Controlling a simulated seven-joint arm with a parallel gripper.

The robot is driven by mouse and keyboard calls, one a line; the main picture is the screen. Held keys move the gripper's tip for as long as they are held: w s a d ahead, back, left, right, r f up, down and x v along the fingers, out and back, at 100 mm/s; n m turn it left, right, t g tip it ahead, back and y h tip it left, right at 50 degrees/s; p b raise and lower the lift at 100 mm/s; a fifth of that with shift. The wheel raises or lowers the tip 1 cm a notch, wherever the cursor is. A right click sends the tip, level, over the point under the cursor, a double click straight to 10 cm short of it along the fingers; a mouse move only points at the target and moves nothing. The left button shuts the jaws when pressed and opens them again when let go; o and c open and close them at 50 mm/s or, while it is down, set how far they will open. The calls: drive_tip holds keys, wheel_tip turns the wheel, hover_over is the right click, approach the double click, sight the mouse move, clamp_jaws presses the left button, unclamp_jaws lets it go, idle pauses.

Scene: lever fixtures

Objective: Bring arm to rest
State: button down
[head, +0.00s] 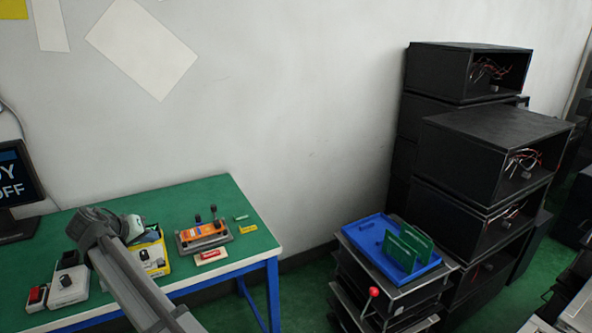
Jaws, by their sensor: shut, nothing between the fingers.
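My grey arm rises from the bottom edge in the head view and bends at a joint over the left part of the green table (200,190). My gripper cannot be made out; the arm hides the area beyond the joint. An orange lever fixture (203,232) with dark upright levers sits on a grey base on the table, to the right of my arm. A yellow-edged box with a pale switch unit (153,258) is partly hidden behind my arm. A pale box with a black switch (69,284) and a small box with a red switch (37,296) stand to the left.
A monitor (18,180) stands at the table's left. A cart with a blue tray (372,245), green boards (408,247) and a red knob (374,292) is right of the table. Stacked black cases (470,75) stand behind it. The table's back middle is clear.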

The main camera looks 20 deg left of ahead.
drive_tip(key=s+d+f+n+g+y, duration=0.1)
drive_tip(key=s+d+f+n+g, duration=0.2)
drive_tip(key=f, duration=0.4)
drive_tip(key=s+d+f+n+g+y, duration=0.1)
drive_tip(key=s+d+f+n, duration=0.15)
drive_tip(key=s+f, duration=0.35)
drive_tip(key=w+d+f+m+g+h, duration=0.2)
drive_tip(key=d+f+m+g, duration=0.25)
drive_tip(key=d+f, duration=2.25)
drive_tip(key=s+d+f+m+g, duration=0.1)
drive_tip(key=s+d+f, duration=0.15)
drive_tip(key=d, duration=0.55)
drive_tip(key=s+d+f+m+g+h, duration=0.15)
drive_tip(key=d+f, duration=0.25)
drive_tip(key=d, duration=0.5)
drive_tip(key=s+d+f+m+g, duration=0.1)
drive_tip(key=s+d+f, duration=0.15)
drive_tip(key=d, duration=0.55)
drive_tip(key=s+d+f+m+g+y, duration=0.1)
drive_tip(key=s+d+f+m+g, duration=0.1)
drive_tip(key=s+d, duration=0.4)
drive_tip(key=s+d+f+m+g+y, duration=0.1)
drive_tip(key=s+d+f+m, duration=0.3)
drive_tip(key=d, duration=0.8)
drive_tip(key=shift+s+d+f+g, duration=0.3)
drive_tip(key=shift+s+g, duration=0.2)
drive_tip(key=shift+s, duration=0.45)
